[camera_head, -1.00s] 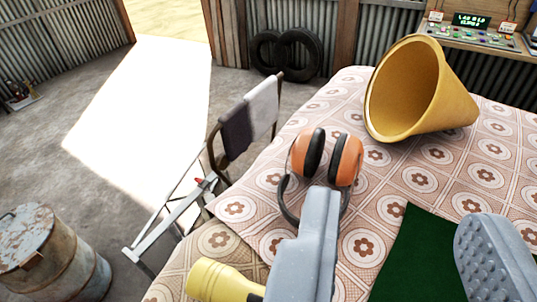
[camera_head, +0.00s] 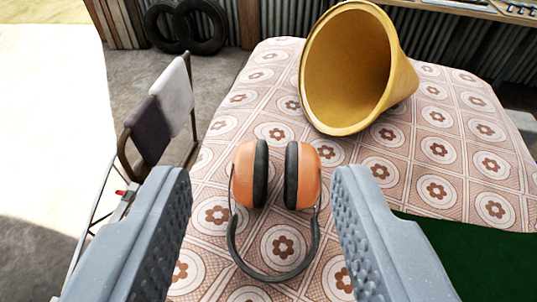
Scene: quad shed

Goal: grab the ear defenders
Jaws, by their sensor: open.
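The ear defenders (camera_head: 308,178) lie on the table with the patterned cloth (camera_head: 437,188). They have two orange cups with black pads, side by side, and a dark headband curving towards me. My gripper (camera_head: 265,200) is open, one grey finger at the left and one at the right of the picture. The ear defenders show between the two fingers, and nothing is held. I cannot tell how far the fingertips are above the cloth.
A large yellow cone (camera_head: 402,75) lies on its side just behind the ear defenders. A green cloth (camera_head: 480,258) is at the right. A folding chair (camera_head: 158,125) stands beyond the table's left edge. Tyres (camera_head: 186,25) lean at the back wall.

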